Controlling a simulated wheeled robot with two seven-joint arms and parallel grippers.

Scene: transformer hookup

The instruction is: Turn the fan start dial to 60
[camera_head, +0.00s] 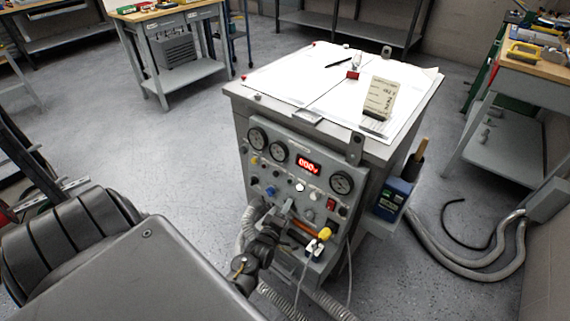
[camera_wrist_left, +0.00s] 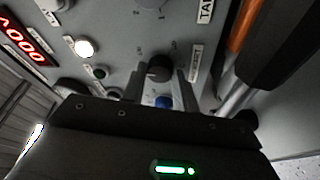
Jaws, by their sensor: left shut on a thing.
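The grey control panel (camera_head: 290,160) is on the front of a cabinet and carries gauges, knobs and a red lit display (camera_head: 308,164). My left gripper (camera_head: 288,207) is at the lower part of the panel, its wrist hiding some of it. In the left wrist view, the gripper's two fingers (camera_wrist_left: 160,76) are closed on a small black dial (camera_wrist_left: 159,66), one on each side. Scale marks show around the dial, but their numbers are too blurred to read. A blue knob (camera_wrist_left: 163,101) shows between the fingers. My right gripper is not in view.
Papers (camera_head: 330,85) and a small standing card (camera_head: 381,101) lie on the cabinet top. A yellow-topped plug (camera_head: 324,234) with cables is right of the gripper. A blue box (camera_head: 392,192) is on the cabinet's right side. Hoses (camera_head: 485,262) lie on the floor at right.

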